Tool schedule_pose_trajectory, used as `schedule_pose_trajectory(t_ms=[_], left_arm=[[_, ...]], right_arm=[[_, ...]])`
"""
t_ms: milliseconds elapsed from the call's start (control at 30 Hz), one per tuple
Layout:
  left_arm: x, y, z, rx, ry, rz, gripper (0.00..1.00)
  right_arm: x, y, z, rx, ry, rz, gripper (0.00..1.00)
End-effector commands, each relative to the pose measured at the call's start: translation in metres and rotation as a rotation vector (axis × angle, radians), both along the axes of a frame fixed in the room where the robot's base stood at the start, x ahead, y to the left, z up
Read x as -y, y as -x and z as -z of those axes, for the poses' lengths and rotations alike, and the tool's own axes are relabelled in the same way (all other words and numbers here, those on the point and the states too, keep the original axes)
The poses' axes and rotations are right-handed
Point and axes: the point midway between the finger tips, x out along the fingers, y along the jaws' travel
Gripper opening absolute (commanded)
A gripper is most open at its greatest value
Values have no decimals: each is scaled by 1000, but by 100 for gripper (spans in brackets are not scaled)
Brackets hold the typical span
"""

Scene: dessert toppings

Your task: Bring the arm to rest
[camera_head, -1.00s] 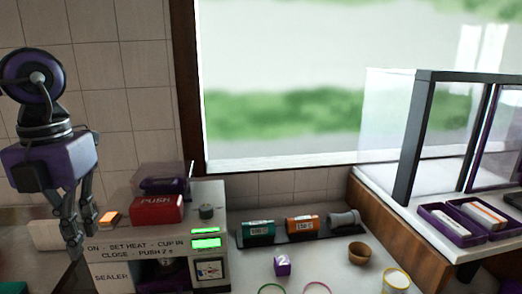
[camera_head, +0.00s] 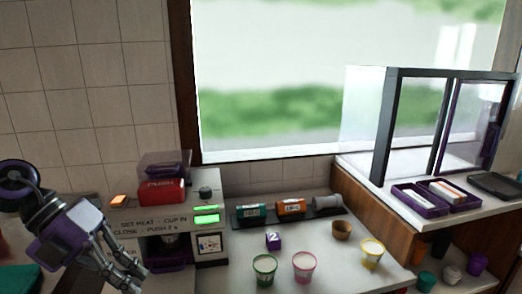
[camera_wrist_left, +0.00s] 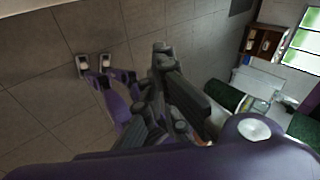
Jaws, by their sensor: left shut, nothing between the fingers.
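My left gripper (camera_head: 128,272) is at the lower left of the head view, in front of the sealer machine (camera_head: 207,245). It points down and to the right, shut and empty. In the left wrist view its dark fingers (camera_wrist_left: 160,92) show in the middle with nothing between them. My right gripper is not in view.
A glass case (camera_head: 395,130) stands at the right.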

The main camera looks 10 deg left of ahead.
Motion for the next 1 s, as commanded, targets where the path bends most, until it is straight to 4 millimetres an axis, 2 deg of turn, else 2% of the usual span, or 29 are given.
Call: schedule_pose_trajectory(t_ms=[100,267,433,567,667,767,800,900,1000], left_arm=[[22,-8,30,7,273,-134,0],[30,-25,67,22,591,-409,0],[13,-33,123,8,829,-788,0],[-5,-22,184,-40,936,-1116,0],[-15,0,238,-105,972,-1378,0],[-15,36,297,-199,970,-1636,0],[-12,52,320,-245,959,-1736,0],[7,98,371,-377,914,-1959,0],[31,137,407,-505,862,-2119,0]], right_arm=[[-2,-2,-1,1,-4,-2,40],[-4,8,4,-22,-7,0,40],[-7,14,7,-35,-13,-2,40],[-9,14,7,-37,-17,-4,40],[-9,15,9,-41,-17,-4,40],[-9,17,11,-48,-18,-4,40],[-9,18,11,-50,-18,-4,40],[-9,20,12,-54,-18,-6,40],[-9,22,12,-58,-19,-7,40]])
